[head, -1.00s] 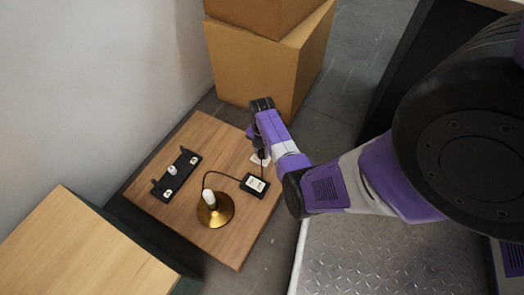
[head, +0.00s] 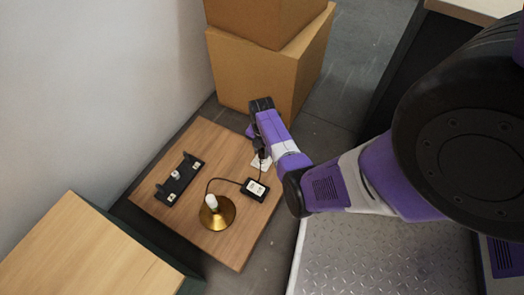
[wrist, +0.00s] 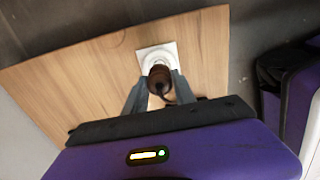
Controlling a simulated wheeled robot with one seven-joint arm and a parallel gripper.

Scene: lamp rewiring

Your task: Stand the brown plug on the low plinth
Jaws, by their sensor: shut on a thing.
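My gripper (wrist: 159,79) is shut on the brown plug (wrist: 158,76), which sits between the two grey fingers in the wrist view with a dark cord behind it. The low plinth (wrist: 143,54) is a white square slab on the wooden table, with a white round part showing just past the plug. In the head view the plinth (head: 266,164) lies partly hidden under my gripper (head: 261,155). The plug is over or on the plinth; whether it touches cannot be told.
On the wooden table (head: 223,145) are a black socket box (head: 255,189), a brass lamp base (head: 220,219) with a cord, and a black stand (head: 179,180). Cardboard boxes (head: 265,75) stand behind. A lighter wooden top (head: 82,250) is at lower left.

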